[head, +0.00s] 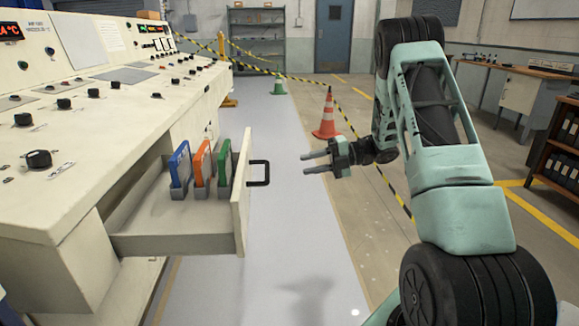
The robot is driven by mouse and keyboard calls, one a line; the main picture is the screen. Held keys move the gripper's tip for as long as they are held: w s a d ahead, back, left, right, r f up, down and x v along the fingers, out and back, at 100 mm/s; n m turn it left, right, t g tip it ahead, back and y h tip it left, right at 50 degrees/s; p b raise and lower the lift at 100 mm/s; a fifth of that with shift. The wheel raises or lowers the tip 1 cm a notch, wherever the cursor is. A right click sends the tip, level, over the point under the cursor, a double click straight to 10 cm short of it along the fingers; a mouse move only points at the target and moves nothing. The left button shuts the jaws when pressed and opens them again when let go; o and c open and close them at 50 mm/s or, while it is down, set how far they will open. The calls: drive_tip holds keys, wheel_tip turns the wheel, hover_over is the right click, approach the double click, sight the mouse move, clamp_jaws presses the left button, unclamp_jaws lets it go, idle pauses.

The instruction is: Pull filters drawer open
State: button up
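The filters drawer (242,190) stands pulled out from the cream control console at the left. Its black bar handle (265,173) is on the front panel's right side. A blue filter (180,165), an orange filter (201,163) and a green filter (224,163) stand upright in a row in the drawer. My gripper (308,163) is a little to the right of the handle in the picture, apart from it, with its fingers pointing left toward it. The two fingers are spread with nothing between them. The lower part of the drawer's inside is partly hidden.
The console (95,140) with knobs and displays fills the left. A workbench (520,66) and shelf (563,150) are at the right. The pale floor strip (300,240) below my gripper is clear.

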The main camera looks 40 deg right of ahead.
drive_tip(key=shift+v, duration=2.25)
drive_tip(key=shift+w, duration=0.1)
